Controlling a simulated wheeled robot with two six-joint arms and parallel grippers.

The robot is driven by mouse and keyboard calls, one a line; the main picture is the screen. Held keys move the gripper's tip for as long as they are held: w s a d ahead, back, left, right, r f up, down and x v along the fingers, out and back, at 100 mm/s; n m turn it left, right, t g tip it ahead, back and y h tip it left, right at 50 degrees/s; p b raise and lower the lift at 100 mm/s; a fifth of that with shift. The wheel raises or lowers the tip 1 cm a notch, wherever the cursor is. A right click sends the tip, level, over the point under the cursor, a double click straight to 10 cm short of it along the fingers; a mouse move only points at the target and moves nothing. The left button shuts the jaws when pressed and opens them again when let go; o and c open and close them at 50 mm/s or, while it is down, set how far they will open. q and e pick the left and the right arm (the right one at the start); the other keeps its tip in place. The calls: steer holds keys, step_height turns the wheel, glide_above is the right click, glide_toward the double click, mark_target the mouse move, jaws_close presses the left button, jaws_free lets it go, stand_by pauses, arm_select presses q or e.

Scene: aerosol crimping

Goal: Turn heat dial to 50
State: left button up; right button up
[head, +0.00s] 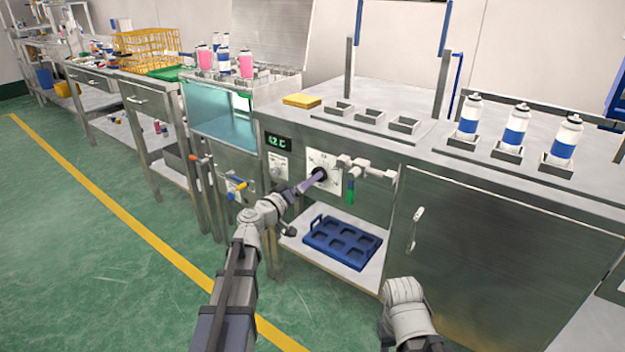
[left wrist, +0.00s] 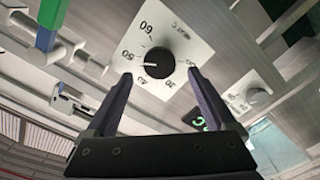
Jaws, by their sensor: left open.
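The heat dial (head: 320,173) is a black knob on a white plate on the steel cabinet's front. In the left wrist view the dial (left wrist: 158,62) is ringed by numbers including 60, 50, 40 and 30. A small white mark on the knob seems to face the 50 side, but its exact reading is hard to tell. My left gripper (head: 313,181) reaches the dial from the front. In the left wrist view the left gripper (left wrist: 160,76) is open, one finger on each side of the knob; contact cannot be told. My right arm is low at right, its fingers unseen.
A green display (head: 278,142) sits left of the dial above a smaller grey knob (head: 277,165). A valve with a green handle (head: 350,190) is close on the right. A blue tray (head: 342,242) lies on the shelf below. Several cans (head: 516,124) stand on top.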

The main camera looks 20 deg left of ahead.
arm_select(q)
steer(key=v, duration=0.4)
steer(key=shift+s, duration=0.15)
